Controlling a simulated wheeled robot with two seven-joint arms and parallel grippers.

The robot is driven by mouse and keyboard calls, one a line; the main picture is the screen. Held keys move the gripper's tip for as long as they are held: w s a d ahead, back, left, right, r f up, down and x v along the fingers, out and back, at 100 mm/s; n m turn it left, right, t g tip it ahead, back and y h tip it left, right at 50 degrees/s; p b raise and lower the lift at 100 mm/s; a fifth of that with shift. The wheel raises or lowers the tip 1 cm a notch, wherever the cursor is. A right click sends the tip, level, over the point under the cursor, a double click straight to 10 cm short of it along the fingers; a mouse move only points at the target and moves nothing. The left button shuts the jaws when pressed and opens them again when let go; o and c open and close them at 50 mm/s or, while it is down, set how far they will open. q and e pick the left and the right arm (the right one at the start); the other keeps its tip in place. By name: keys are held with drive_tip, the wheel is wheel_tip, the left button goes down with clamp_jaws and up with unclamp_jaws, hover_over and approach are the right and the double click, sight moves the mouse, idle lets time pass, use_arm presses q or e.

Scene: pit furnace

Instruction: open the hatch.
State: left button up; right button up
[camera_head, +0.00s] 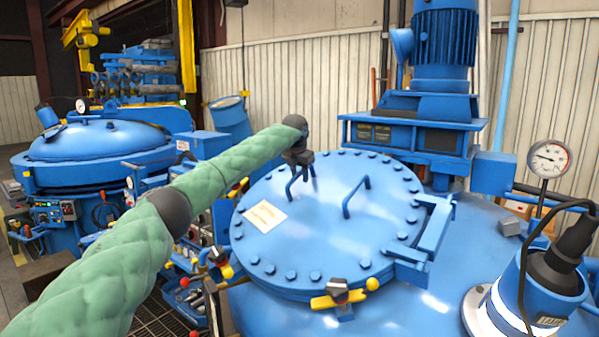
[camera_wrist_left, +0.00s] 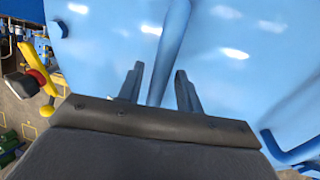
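The hatch (camera_head: 325,240) is a round blue lid with bolts around its edge. It lies closed on the blue furnace vessel (camera_head: 420,310), with a hinge bracket (camera_head: 432,235) at its right side. Two bar handles stand on the lid, a left handle (camera_head: 291,188) and a right handle (camera_head: 354,197). My left gripper (camera_head: 295,172) is over the left handle. In the left wrist view its two fingers (camera_wrist_left: 160,90) are apart, and the blue handle bar (camera_wrist_left: 171,45) runs between them with gaps showing on both sides. Whether the fingers touch the bar is not clear. My right gripper is not visible.
Yellow clamp levers with dark knobs sit at the lid's front (camera_head: 338,295) and left (camera_head: 218,258). A motor (camera_head: 443,50) stands behind the lid. A pressure gauge (camera_head: 548,158) and a cabled cylinder (camera_head: 530,290) are at right. Another blue furnace (camera_head: 95,145) stands at left.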

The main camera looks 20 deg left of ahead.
use_arm(q)
drive_tip(key=shift+w+f, duration=0.15)
drive_tip(key=shift+f, duration=0.1)
drive_tip(key=shift+c, duration=0.7)
clamp_jaws()
drive_tip(key=shift+r, duration=0.1)
